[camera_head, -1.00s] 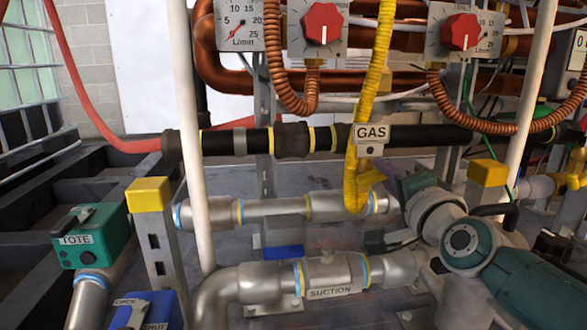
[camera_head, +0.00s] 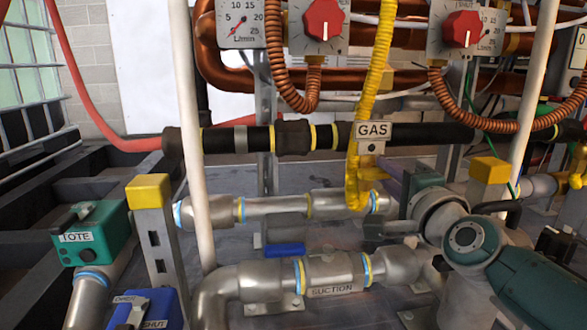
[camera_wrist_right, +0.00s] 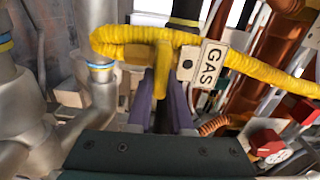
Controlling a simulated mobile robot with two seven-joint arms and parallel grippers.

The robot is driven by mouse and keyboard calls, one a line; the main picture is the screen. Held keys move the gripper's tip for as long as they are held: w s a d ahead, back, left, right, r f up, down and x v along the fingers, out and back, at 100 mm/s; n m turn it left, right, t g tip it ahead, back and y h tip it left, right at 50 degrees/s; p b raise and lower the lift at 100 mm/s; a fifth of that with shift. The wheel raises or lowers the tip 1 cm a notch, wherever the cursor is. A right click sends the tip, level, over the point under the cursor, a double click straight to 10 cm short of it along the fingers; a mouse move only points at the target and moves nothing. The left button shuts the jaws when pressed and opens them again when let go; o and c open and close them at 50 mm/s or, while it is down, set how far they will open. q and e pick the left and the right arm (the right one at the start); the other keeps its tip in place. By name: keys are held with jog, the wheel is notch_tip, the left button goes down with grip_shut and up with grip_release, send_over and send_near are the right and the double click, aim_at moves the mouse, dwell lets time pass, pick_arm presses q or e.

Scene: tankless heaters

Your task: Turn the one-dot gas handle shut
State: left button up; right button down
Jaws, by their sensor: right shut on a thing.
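The yellow gas handle (camera_head: 371,173) sticks out beside the yellow gas hose, below the GAS label (camera_head: 373,131). In the right wrist view the handle (camera_wrist_right: 161,70) lies between the purple fingers of my right gripper (camera_wrist_right: 160,92). A small plate with one dark dot (camera_wrist_right: 187,64) sits next to it, by the GAS label (camera_wrist_right: 211,63). In the head view my right gripper (camera_head: 386,180) reaches in from the right and is shut on the handle. The fingers partly hide the handle's end. My left gripper is not in view.
The yellow hose (camera_head: 376,70) runs close beside the handle. A black pipe (camera_head: 225,140) crosses behind. The metal SUCTION pipe (camera_head: 330,275) lies below, and a yellow-capped post (camera_head: 489,172) stands near my right arm. Red knobs (camera_head: 323,20) are above.

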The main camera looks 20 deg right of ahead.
jog(key=c, duration=0.8)
grip_release()
jog(key=shift+s+a+p, duration=0.1)
jog(key=shift+s+p, duration=0.2)
jog(key=p+v, duration=0.4)
jog(key=v, duration=0.5)
jog(key=shift+s+a, duration=0.1)
jog(key=shift+s, duration=0.05)
